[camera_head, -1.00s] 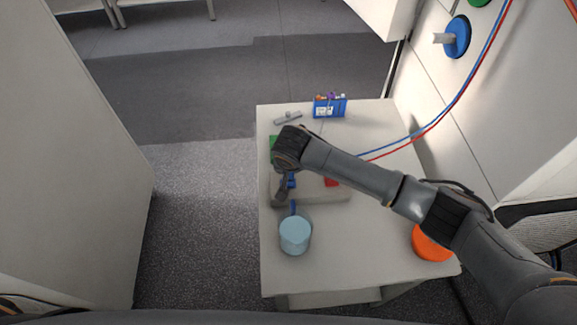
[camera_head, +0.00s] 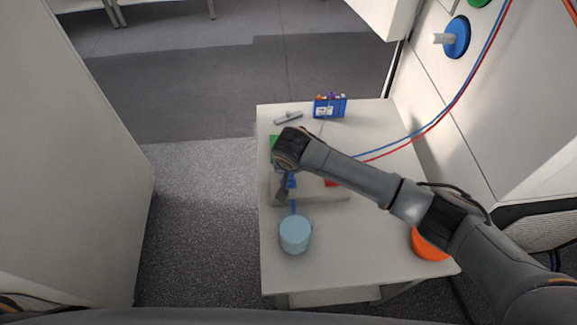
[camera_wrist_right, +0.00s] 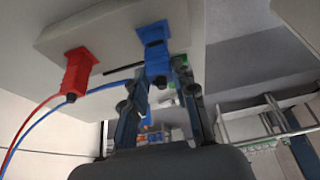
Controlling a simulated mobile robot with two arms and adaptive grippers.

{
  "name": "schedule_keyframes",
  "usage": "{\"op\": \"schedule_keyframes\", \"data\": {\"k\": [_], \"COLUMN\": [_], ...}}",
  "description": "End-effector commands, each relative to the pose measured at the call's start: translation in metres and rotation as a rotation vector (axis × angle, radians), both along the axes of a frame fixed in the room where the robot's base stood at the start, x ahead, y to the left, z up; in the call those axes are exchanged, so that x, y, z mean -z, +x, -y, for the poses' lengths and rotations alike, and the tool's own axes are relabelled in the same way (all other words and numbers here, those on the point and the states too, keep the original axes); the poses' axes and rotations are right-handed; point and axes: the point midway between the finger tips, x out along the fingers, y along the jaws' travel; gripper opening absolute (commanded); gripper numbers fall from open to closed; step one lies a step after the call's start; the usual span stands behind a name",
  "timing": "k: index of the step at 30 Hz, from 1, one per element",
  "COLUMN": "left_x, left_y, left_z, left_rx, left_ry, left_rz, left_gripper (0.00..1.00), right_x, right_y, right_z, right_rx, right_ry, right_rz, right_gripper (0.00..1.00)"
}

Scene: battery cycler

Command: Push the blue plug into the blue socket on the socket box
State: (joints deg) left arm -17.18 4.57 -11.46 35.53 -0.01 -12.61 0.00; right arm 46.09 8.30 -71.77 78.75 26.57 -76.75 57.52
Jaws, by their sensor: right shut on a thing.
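The socket box (camera_head: 312,196) is a pale grey slab on the table, partly hidden under my right arm. It also shows at the top of the right wrist view (camera_wrist_right: 112,30). Its blue socket (camera_wrist_right: 153,32) is in line with the blue plug (camera_wrist_right: 157,62). The two appear to meet, but I cannot tell how deep the plug sits. My right gripper (camera_wrist_right: 160,76) is shut on the blue plug, with a finger on each side. In the head view the right gripper (camera_head: 284,188) is over the box's left part. My left gripper is not in view.
A red plug (camera_wrist_right: 78,72) sits at the red socket beside the blue one. Blue and red cables run right to the wall. A light-blue cylinder (camera_head: 295,235) stands in front of the box, an orange round object (camera_head: 430,244) at right, a blue rack (camera_head: 330,107) behind.

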Motion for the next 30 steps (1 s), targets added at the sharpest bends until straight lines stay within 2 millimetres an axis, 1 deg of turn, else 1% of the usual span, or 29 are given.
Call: {"op": "schedule_keyframes", "data": {"k": [22,28,29,30], "left_x": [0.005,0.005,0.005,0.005], "left_y": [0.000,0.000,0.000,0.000], "left_z": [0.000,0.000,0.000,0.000], "left_rx": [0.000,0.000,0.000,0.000], "left_ry": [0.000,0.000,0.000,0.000], "left_rz": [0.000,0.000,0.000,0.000], "left_gripper": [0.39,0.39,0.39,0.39], "right_x": [0.012,0.012,0.011,0.011], "right_y": [0.000,0.000,0.000,0.001], "right_z": [0.000,0.000,0.000,0.000], "right_rx": [0.000,0.000,0.000,0.000], "right_ry": [-0.001,0.000,0.000,0.000], "right_rz": [0.000,0.001,0.001,0.001], "right_gripper": [0.00,0.00,0.32,0.40]}}
